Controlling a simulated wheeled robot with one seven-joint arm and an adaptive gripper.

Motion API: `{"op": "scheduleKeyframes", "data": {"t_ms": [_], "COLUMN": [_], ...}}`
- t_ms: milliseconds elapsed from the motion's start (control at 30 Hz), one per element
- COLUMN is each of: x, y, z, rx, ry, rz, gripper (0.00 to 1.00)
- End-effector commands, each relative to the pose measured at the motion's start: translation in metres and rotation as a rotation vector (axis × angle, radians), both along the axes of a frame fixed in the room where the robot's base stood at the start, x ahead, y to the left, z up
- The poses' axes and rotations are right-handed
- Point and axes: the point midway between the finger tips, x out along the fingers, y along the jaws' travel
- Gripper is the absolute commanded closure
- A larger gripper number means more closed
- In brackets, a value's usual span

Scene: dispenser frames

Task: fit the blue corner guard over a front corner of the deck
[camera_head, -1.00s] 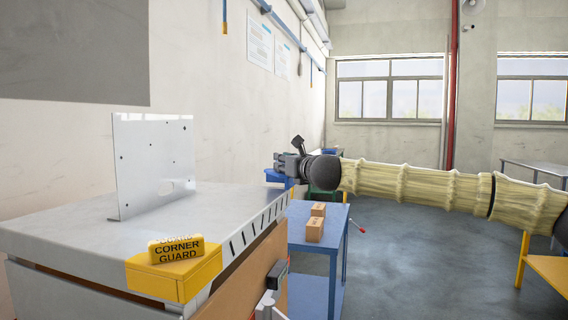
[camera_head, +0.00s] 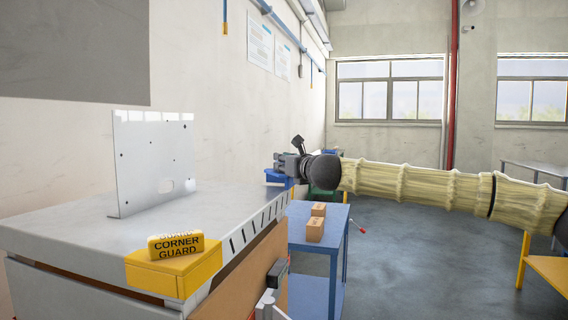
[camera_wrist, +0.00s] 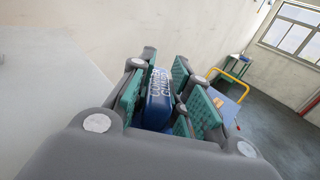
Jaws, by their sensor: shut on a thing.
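The blue corner guard (camera_head: 277,177) is in my gripper (camera_head: 280,161) at the far right corner of the deck (camera_head: 70,233). In the wrist view, the guard (camera_wrist: 158,100) sits between the green-padded fingers of my gripper (camera_wrist: 160,95), its white lettering facing the camera. My gripper is shut on it. The guard's lower part is hidden, and I cannot tell whether it touches the deck. A yellow corner guard (camera_head: 175,272) sits on the near front corner of the deck.
An upright metal plate (camera_head: 155,165) stands on the deck. A blue table (camera_head: 320,245) with two small boxes (camera_head: 315,229) stands beyond the deck. A wall runs along the left. The floor to the right is open, with a yellow-legged table (camera_head: 548,270) at the edge.

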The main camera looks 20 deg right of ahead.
Motion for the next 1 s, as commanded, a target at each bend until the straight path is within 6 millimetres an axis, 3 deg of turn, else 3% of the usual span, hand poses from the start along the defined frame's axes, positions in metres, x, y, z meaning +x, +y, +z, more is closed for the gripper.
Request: {"op": "scheduleKeyframes", "data": {"t_ms": [1000], "x": [0.0], "y": [0.0], "z": [-0.024], "rx": [0.0], "ry": [0.0], "rz": [0.0], "gripper": [1.0]}}
